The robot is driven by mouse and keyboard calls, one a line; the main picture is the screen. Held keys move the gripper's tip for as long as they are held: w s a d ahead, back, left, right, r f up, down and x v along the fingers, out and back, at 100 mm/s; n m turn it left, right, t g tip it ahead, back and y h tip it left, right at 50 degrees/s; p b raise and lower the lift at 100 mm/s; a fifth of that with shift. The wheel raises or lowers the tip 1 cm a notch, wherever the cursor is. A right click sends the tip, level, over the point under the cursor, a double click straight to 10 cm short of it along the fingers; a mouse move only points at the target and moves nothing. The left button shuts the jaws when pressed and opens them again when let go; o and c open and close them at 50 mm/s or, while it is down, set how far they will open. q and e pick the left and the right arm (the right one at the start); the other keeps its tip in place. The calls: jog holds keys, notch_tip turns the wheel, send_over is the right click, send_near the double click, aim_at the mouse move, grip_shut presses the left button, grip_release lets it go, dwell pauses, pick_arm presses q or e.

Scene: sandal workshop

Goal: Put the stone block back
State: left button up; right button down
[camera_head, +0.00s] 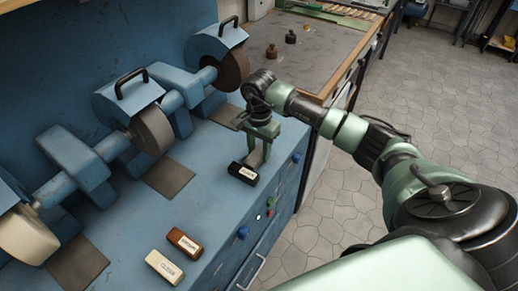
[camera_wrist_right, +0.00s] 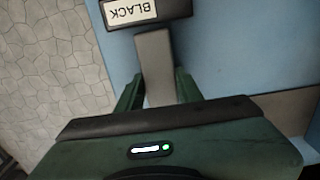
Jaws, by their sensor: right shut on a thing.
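My right gripper (camera_head: 261,144) is over the front edge of the blue bench, its fingers pointing down. It is shut on a grey stone block (camera_head: 256,157), just behind a black block. In the right wrist view the stone block (camera_wrist_right: 154,58) sticks out from between the green fingers of my right gripper (camera_wrist_right: 157,88). Its far end is close to the block labelled BLACK (camera_wrist_right: 150,12). I cannot tell whether the stone block touches the bench or the black block. My left gripper is not in view.
The black block (camera_head: 243,174), a brown block (camera_head: 184,242) and a cream block labelled COLOUR (camera_head: 164,267) lie along the blue bench (camera_head: 215,205). Grinding and buffing wheels (camera_head: 152,130) stand behind them. A grey-topped table (camera_head: 305,60) with small dark items adjoins at the back.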

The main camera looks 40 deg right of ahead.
aim_at(259, 152)
jog(key=shift+f, duration=0.1)
jog(key=c, duration=0.9)
grip_release()
notch_tip(259, 152, up, 12)
jog(key=b, duration=0.2)
jog(key=shift+r+b, duration=0.2)
jog(key=shift+b, duration=0.15)
